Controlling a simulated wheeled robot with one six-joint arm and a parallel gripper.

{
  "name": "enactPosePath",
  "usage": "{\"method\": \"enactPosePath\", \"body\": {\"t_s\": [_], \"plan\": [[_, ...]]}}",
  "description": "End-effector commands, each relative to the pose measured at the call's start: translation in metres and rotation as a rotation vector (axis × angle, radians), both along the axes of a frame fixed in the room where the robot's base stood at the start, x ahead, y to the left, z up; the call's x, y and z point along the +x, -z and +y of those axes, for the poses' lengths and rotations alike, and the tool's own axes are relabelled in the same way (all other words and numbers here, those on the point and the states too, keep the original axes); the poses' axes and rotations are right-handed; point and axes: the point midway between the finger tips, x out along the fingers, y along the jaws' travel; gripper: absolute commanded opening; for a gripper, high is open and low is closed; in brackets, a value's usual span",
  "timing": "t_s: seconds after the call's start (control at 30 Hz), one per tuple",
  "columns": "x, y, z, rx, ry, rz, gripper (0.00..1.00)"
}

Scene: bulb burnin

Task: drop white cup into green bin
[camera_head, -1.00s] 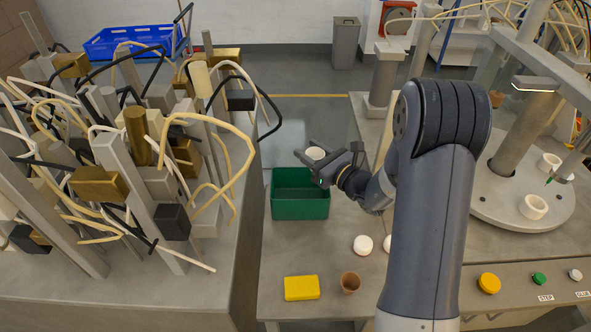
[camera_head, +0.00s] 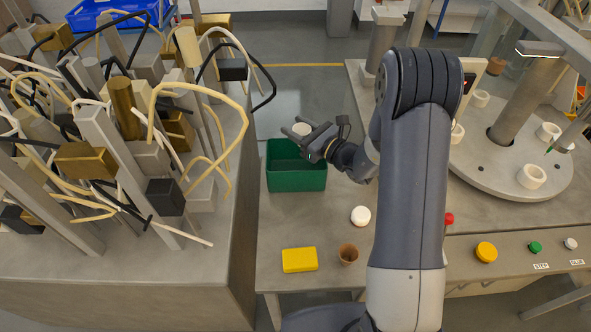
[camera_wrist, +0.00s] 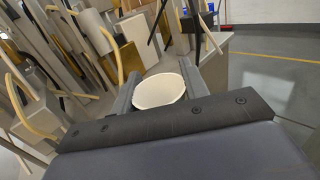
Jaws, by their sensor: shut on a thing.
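The white cup (camera_wrist: 160,92) is between the two fingers of my gripper (camera_wrist: 158,82) in the wrist view, its open rim facing the camera. In the head view my gripper (camera_head: 297,133) is shut on the white cup (camera_head: 301,129), of which only a part shows beyond the fingers. The green bin (camera_head: 296,180) stands on the grey bench, open at the top. The exact height above the rim is hard to tell. No cup shows inside the visible part of the bin.
A yellow block (camera_head: 299,260), a brown cup (camera_head: 348,254) and a white round thing (camera_head: 360,215) are on the bench in front. Dense posts and cables (camera_head: 120,130) crowd the left. A round turntable (camera_head: 515,178) with white rings is at right.

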Motion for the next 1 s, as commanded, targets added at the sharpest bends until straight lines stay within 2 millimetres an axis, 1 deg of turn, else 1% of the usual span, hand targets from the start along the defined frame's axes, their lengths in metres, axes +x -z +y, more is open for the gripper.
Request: {"method": "enactPosePath", "body": {"t_s": [0.17, 0.2, 0.47, 0.77, 0.87, 1.0], "plan": [[0.000, -0.001, 0.000, 0.000, 0.000, 0.000, 0.18], [0.000, -0.001, 0.000, 0.001, 0.000, -0.001, 0.46], [0.000, -0.001, 0.000, 0.000, 0.000, 0.000, 0.67], [-0.002, 0.000, -0.003, 0.000, 0.001, 0.000, 0.68], [-0.008, 0.001, -0.011, 0.001, 0.004, -0.001, 0.68], [-0.026, 0.003, -0.031, 0.000, 0.006, 0.000, 0.68]]}}
